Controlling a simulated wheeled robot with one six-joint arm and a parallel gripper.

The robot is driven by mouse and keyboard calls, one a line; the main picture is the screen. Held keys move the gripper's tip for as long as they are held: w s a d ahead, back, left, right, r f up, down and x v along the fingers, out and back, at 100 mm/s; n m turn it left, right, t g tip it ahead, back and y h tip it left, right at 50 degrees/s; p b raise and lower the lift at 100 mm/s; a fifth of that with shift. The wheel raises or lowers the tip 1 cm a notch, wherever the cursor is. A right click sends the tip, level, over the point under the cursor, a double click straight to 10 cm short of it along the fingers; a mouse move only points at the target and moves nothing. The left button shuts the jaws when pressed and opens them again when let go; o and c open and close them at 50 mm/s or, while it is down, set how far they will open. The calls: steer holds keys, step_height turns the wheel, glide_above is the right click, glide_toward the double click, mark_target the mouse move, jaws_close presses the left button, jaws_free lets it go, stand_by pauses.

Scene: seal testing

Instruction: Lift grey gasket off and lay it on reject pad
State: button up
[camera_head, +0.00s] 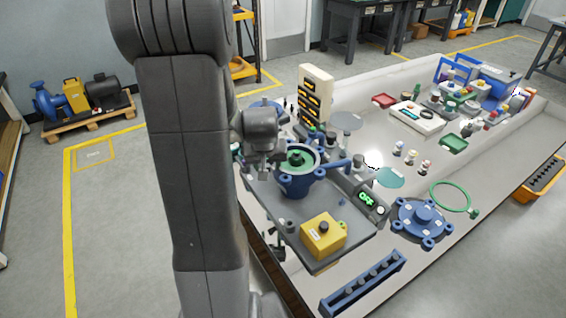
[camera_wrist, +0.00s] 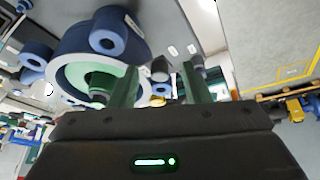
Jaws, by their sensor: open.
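A blue flanged vessel (camera_head: 293,186) stands upright on a dark plate. A pale grey ring, seemingly the grey gasket (camera_head: 317,160), lies around its top opening, with a green part inside. In the wrist view the ring (camera_wrist: 63,76) shows at upper left. My gripper (camera_head: 270,165) is at the left side of the vessel in the head view. In the wrist view my gripper (camera_wrist: 160,76) has its fingers apart, with nothing visibly held. The left finger overlaps the ring's edge in the picture; contact cannot be told. Which round pad is the reject pad, grey (camera_head: 346,121) or teal (camera_head: 389,178), is unclear.
A yellow box (camera_head: 323,236) with a black knob stands in front of the vessel. A tall rack (camera_head: 315,93) stands behind. A green ring (camera_head: 451,196) lies farther right.

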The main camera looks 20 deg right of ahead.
jaws_close()
stand_by(0.4)
